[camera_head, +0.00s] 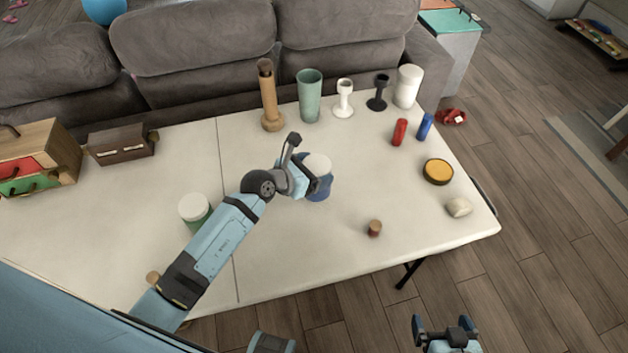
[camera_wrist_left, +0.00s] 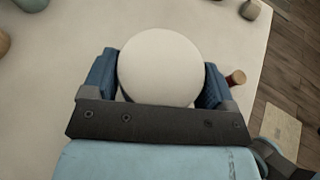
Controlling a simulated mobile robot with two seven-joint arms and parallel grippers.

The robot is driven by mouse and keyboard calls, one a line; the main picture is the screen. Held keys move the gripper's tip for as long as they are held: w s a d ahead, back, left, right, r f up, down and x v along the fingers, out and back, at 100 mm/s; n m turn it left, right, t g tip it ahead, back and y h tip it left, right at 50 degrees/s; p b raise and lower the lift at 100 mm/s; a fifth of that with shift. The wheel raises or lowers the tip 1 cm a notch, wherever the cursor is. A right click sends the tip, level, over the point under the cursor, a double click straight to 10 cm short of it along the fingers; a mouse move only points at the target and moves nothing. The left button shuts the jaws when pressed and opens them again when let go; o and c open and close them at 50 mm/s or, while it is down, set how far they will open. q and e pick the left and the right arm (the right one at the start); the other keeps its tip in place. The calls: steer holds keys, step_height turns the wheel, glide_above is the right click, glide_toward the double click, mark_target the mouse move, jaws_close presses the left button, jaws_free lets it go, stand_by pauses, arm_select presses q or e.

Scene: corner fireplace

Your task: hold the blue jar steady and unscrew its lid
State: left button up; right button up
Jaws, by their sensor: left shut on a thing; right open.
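The blue jar (camera_head: 321,190) stands upright on the white table, with a round white lid (camera_head: 317,164) on top. My left gripper (camera_head: 312,181) is shut on the jar from the left. In the left wrist view the lid (camera_wrist_left: 160,66) sits between the two blue fingers (camera_wrist_left: 160,82) and hides most of the jar's body. My right gripper (camera_head: 445,330) is open and empty, low in the head view, in front of the table's edge and well apart from the jar.
A green jar with a white lid (camera_head: 194,208) stands beside my left arm. A small brown cork (camera_head: 374,228), a yellow-topped round tin (camera_head: 438,171) and a pale stone (camera_head: 458,207) lie to the right. Cups (camera_head: 309,95) and a wooden mill (camera_head: 270,100) stand at the back.

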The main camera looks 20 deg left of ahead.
arm_select(q)
steer(key=shift+f+b, duration=0.4)
steer(key=shift+f, duration=1.75)
steer(key=o, duration=1.3)
steer(key=shift+f, duration=0.2)
steer(key=o, duration=0.3)
steer(key=shift+r, duration=0.15)
